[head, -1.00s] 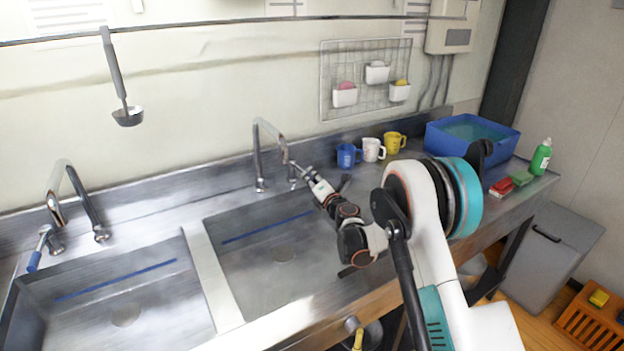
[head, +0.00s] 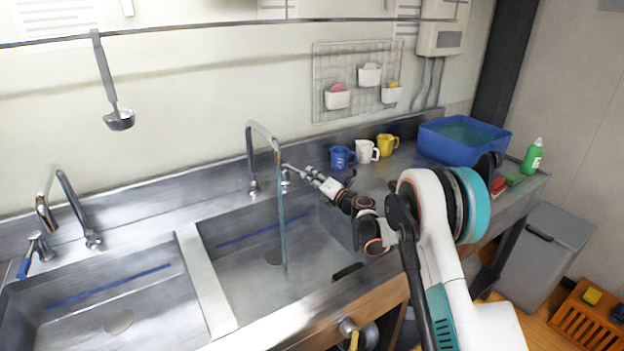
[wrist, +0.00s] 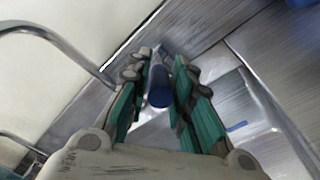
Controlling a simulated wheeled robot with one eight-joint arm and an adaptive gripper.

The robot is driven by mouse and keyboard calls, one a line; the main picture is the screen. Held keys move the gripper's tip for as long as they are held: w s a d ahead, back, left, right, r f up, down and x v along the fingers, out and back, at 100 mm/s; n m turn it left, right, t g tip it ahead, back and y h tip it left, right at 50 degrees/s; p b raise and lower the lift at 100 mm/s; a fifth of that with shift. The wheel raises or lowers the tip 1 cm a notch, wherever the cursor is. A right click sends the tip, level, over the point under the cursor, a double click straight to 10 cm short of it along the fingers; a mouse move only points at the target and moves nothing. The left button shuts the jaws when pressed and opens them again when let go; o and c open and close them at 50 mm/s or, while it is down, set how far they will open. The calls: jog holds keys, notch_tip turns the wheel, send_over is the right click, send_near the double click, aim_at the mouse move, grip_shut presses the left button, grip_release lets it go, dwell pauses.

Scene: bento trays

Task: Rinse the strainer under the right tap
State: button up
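The right tap (head: 262,130) stands behind the right basin (head: 240,262), and water (head: 283,225) runs from its spout into the basin. My gripper (head: 290,170) is at the right side of this tap. In the wrist view, its green-padded fingers (wrist: 162,75) are closed around a blue lever handle (wrist: 159,88). A long-handled utensil with a round metal bowl (head: 119,120) hangs from the wall rail at the left. I cannot tell whether it is the strainer. No strainer shows clearly under the water.
The left tap (head: 62,190) stands behind the left basin (head: 80,300). Blue, white and yellow mugs (head: 367,151) stand right of my gripper. A blue tub (head: 440,150) and green bottle (head: 533,157) are farther right. My arm crosses the counter's right part.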

jog(key=shift+o, duration=0.9)
jog(key=shift+s, duration=0.1)
jog(key=v, duration=1.2)
jog(key=shift+r, duration=0.1)
